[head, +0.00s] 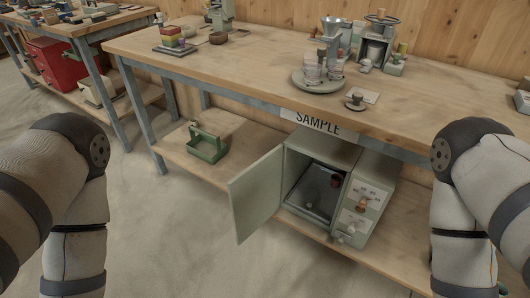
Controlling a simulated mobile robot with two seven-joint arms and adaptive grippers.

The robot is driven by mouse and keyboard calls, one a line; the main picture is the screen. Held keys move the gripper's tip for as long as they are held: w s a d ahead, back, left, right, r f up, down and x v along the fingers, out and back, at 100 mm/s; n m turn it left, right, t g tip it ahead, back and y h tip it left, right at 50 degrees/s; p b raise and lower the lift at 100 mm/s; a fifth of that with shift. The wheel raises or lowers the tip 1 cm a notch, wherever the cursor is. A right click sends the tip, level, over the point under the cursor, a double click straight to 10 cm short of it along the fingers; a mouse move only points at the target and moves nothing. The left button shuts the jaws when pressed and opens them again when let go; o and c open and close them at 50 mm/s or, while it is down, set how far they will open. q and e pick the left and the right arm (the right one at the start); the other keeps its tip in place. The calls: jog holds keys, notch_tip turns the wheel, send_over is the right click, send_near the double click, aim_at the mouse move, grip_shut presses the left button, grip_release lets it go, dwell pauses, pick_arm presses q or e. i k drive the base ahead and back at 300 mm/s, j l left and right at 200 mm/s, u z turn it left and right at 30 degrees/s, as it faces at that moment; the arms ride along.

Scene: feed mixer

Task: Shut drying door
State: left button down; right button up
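The drying door (258,194) is a pale green-grey panel, swung wide open to the left of its cabinet (345,155). The cabinet stands on the lower shelf under the bench, below the SAMPLE sign (318,122). Its dark interior holds a tray-like surface (313,190) with a small dark reddish round thing (335,181) at its right. A control panel (364,208) with several knobs is on the cabinet's right front. My two arms hang at the left and right edges of the head view, well apart from the door. Neither gripper shows.
The wooden bench (240,66) overhangs the cabinet. A green open carrier (206,145) sits on the lower shelf (171,148) to the left. A round tray (318,86) with glass jars stands on the bench top. The concrete floor in front of the door is clear.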

aim_at(254, 193)
jog(key=i+j+z, duration=0.5)
jog(key=j+z, duration=0.3)
jog(key=i+j+z, duration=0.15)
jog(key=j+z, duration=0.25)
jog(key=j, duration=0.25)
jog(key=j+z, duration=0.35)
jog(key=j, duration=0.25)
jog(key=j+z, duration=0.4)
jog(key=j, duration=0.2)
jog(key=k+j+z, duration=0.3)
jog(key=k, duration=0.05)
